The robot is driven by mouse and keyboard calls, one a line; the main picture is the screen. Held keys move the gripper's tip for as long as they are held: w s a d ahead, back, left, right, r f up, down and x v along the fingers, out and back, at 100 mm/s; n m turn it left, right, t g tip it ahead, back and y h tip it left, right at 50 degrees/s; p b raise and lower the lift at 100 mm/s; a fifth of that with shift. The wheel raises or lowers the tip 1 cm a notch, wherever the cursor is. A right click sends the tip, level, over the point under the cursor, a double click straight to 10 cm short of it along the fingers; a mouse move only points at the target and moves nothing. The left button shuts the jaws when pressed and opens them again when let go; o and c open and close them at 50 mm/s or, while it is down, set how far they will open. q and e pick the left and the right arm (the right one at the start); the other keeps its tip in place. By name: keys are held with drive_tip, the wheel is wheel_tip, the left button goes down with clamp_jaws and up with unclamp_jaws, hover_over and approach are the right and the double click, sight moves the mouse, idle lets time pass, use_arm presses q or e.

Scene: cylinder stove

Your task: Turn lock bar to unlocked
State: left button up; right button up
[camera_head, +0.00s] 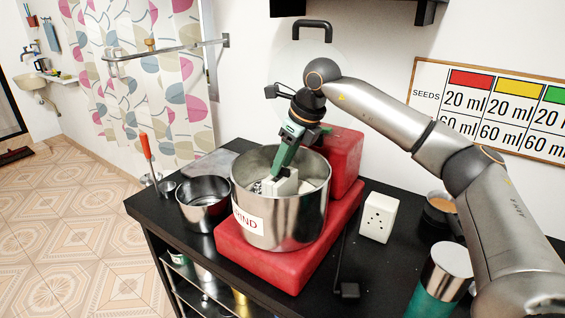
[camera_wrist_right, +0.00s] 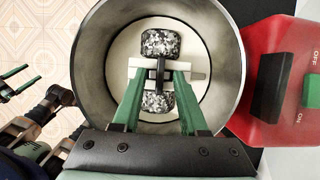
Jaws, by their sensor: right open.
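A steel grinder drum (camera_head: 282,215) stands on a red base, with two speckled stone rollers (camera_wrist_right: 161,42) inside. Between the rollers is a pale crosspiece with a dark upright bar (camera_wrist_right: 160,72) at its middle; a grey end sticks out to the right. I cannot tell which part is the lock bar. My right gripper (camera_wrist_right: 156,75) is open inside the drum, its green fingers on either side of the dark bar; contact is unclear. In the head view the right gripper (camera_head: 278,182) points down into the drum. My left gripper (camera_wrist_right: 17,81) shows at the wrist view's left edge, fingers apart.
The red housing carries a green and black switch (camera_wrist_right: 268,85) beside the drum. A steel bowl (camera_head: 203,205) stands left of the drum. A white socket box (camera_head: 379,217) and a teal-and-steel canister (camera_head: 440,280) are on the right of the black counter (camera_head: 325,285).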

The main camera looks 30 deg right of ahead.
drive_tip(key=shift+w+f, duration=0.1)
drive_tip(key=shift+f, duration=0.15)
clamp_jaws()
idle(0.5)
